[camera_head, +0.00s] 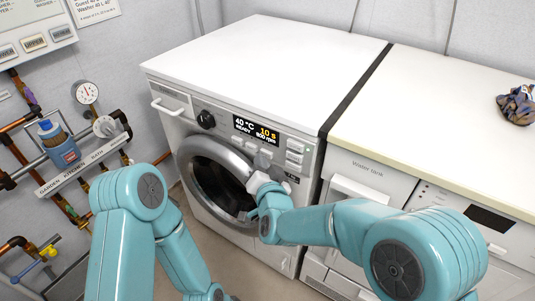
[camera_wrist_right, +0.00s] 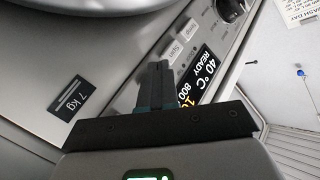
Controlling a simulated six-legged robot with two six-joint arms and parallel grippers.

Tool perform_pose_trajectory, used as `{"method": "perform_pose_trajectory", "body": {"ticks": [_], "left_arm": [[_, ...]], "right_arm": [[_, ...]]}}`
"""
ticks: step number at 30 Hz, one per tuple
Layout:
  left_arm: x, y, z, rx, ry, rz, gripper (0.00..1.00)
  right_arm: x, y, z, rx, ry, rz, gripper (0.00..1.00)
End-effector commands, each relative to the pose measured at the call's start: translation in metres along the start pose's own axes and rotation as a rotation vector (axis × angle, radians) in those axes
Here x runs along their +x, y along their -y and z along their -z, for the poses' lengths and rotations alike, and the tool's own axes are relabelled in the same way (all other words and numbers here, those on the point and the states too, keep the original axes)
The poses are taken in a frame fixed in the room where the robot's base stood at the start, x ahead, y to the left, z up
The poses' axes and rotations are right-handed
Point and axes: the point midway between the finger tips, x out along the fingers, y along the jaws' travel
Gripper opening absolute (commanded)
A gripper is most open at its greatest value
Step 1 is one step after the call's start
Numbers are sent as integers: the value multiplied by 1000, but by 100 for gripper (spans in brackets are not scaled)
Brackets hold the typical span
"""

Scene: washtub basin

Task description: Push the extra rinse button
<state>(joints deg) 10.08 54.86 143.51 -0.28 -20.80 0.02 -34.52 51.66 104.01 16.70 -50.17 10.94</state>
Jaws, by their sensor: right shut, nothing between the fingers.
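The washing machine (camera_head: 215,110) has a control panel with a lit display (camera_head: 256,130) reading 40 °C, READY, 10 s and 800 rpm. In the right wrist view, one light button (camera_wrist_right: 175,50) looks labelled Spin. I cannot read an extra rinse label; my fingers hide part of that row. My right gripper (camera_wrist_right: 155,68) is shut and empty, its dark fingertips close to the panel beside the buttons. Contact cannot be told. My left arm comes in at left; its gripper is out of view.
The round door (camera_head: 215,180) lies below the panel. A dial (camera_head: 206,119) is left of the display. A Water tank unit (camera_head: 368,180) stands to the right, with a crumpled cloth (camera_head: 518,105) on its counter.

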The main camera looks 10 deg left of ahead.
Motion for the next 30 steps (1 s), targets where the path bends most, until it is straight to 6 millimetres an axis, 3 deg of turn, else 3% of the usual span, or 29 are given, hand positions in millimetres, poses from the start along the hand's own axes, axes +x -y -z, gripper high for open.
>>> {"method": "perform_pose_trajectory", "body": {"ticks": [13,30], "left_arm": [[2,1,0,0,0,0,0],[8,3,0,0,0,0,0]], "right_arm": [[2,-2,2,0,-1,0,0],[-10,8,-7,0,-1,0,0]]}}
